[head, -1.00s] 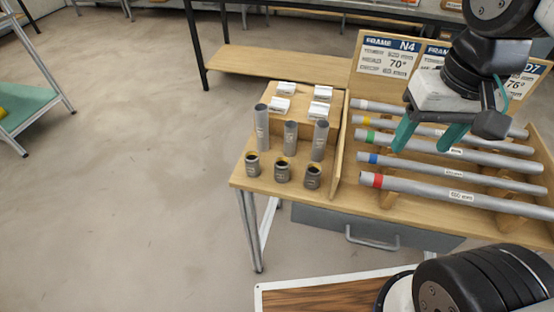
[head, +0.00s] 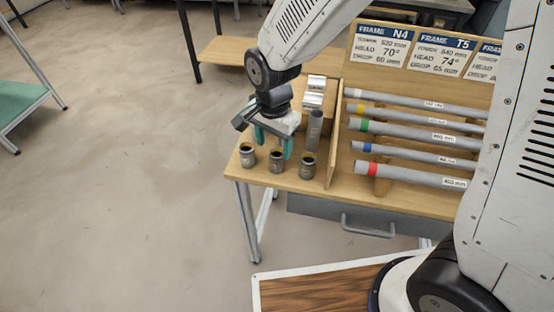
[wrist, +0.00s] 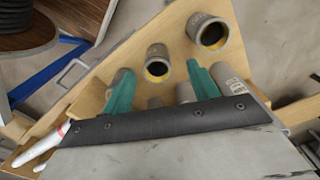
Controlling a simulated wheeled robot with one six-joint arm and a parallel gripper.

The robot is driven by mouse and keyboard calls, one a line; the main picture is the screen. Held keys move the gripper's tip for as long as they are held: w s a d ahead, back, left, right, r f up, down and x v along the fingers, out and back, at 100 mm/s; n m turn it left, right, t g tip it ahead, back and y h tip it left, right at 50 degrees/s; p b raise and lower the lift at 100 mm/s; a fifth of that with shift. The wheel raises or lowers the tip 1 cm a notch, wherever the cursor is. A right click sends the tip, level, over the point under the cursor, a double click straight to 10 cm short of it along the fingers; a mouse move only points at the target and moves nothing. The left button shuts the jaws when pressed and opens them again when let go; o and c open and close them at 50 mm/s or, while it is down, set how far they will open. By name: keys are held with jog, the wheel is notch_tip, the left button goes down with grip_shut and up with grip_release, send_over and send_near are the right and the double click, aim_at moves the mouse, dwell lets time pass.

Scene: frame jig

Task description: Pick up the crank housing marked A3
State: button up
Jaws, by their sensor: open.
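Three short grey crank housings with yellowish insides stand in a row at the front left of the wooden bench: left (head: 247,156), middle (head: 276,161) and right (head: 307,166). Their marks are too small to read, so I cannot tell which is A3. My gripper (head: 273,146) is open, its teal fingers pointing down over the row, close to the left and middle housings. In the wrist view, one housing (wrist: 157,66) shows between and beyond the fingertips (wrist: 158,72). Another housing (wrist: 209,33) shows clear of them, and a third is partly hidden behind a finger.
Taller grey tubes (head: 314,132) stand right behind the housings, partly hidden by my gripper. White labelled blocks (head: 315,90) sit on a raised step behind. A wooden divider (head: 335,150) separates them from long colour-banded tubes (head: 415,177) on the right.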

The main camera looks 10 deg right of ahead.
aim_at(275, 160)
jog(key=f, duration=0.6)
jog(key=shift+s+d+f, duration=0.1)
jog(key=shift+s+d, duration=0.05)
jog(key=shift+d, duration=0.1)
jog(key=c, duration=1.1)
